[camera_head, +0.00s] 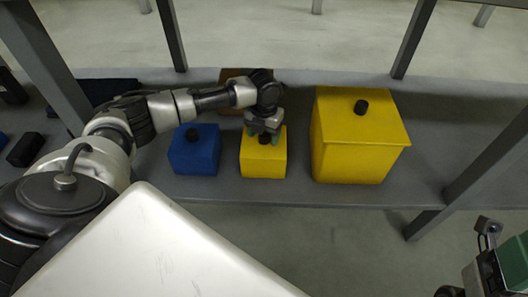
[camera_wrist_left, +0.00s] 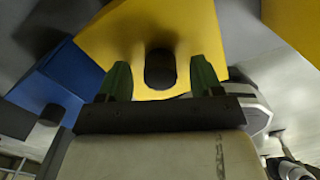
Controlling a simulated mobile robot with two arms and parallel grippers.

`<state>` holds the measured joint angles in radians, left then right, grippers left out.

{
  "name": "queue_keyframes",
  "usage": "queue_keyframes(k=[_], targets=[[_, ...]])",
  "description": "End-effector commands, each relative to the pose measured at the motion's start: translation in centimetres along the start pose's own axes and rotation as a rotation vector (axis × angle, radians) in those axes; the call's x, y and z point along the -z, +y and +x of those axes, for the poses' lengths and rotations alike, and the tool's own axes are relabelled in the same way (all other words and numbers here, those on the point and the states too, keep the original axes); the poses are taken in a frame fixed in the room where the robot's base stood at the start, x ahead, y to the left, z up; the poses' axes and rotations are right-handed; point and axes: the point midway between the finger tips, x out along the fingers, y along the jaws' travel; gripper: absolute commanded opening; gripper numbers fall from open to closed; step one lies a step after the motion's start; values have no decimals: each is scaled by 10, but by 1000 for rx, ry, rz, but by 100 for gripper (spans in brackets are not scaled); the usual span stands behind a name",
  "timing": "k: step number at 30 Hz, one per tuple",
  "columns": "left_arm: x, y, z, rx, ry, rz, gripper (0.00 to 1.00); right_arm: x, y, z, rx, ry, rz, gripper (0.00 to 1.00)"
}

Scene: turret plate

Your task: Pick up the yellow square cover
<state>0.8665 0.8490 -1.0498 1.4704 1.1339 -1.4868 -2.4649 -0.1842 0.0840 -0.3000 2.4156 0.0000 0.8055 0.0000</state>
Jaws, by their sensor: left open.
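The small yellow square cover (camera_head: 263,160) sits on the grey shelf between a blue box and a larger yellow box. My left gripper (camera_head: 264,137) is above it, pointing down, with its fingers open. In the left wrist view the yellow cover (camera_wrist_left: 125,35) fills the upper middle, and its black knob (camera_wrist_left: 160,70) shows between the two green fingertips, with a gap on each side. In the head view the gripper mostly hides this knob. Part of my right arm's end (camera_head: 500,265) shows at the lower right edge; its jaws are not clear.
The blue box (camera_head: 194,150) stands close on the left. The larger yellow box (camera_head: 360,140), with a black knob on top, stands on the right. A brown box (camera_head: 232,75) is behind the gripper. Grey posts (camera_head: 412,40) frame the shelf (camera_head: 425,130).

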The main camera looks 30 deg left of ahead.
Motion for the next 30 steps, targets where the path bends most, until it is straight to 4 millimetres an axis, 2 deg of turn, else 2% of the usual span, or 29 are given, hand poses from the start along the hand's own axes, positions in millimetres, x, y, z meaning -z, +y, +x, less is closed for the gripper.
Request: queue_keyframes(k=[2,9,22,30], targets=[[0,0,6,0,-1,0,66,-1,0,0,4,11,-1,72],[0,0,6,0,-1,0,66,-1,0,3,5,12,-2,72],[0,0,6,0,-1,0,0,-1,0,2,5,12,-1,72],[0,0,4,1,-2,0,0,-1,0,3,4,13,-1,72]])
